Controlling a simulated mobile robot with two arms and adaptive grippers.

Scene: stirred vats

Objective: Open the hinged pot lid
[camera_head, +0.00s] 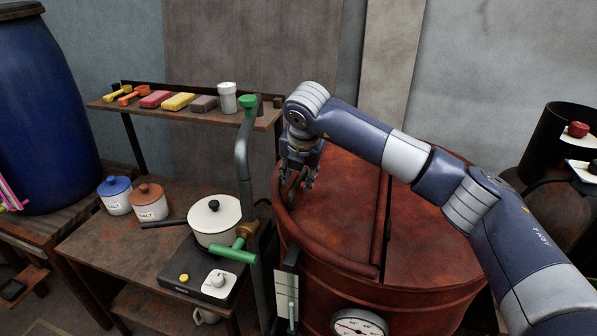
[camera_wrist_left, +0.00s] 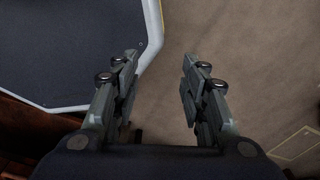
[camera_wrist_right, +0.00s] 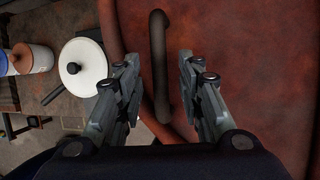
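The big rust-red vat (camera_head: 325,290) stands right of centre in the head view. Its round lid is split by a dark seam, and the lid's left half (camera_head: 345,215) lies flat and closed. In the right wrist view a dark bar handle (camera_wrist_right: 158,35) on the lid (camera_wrist_right: 225,60) shows between the fingertips. My right gripper (camera_head: 301,185) points down over the lid's left edge, open, with a finger on each side of the handle; contact cannot be told. My left gripper (camera_wrist_left: 160,62) is open and empty over the floor, outside the head view.
Left of the vat, a green-capped pipe (camera_head: 245,170) with a green handle rises close to the rim. A white lidded pot (camera_head: 213,222) sits on a hot plate beside it. A shelf (camera_head: 195,115) holds several small items. A blue barrel (camera_head: 45,120) stands far left.

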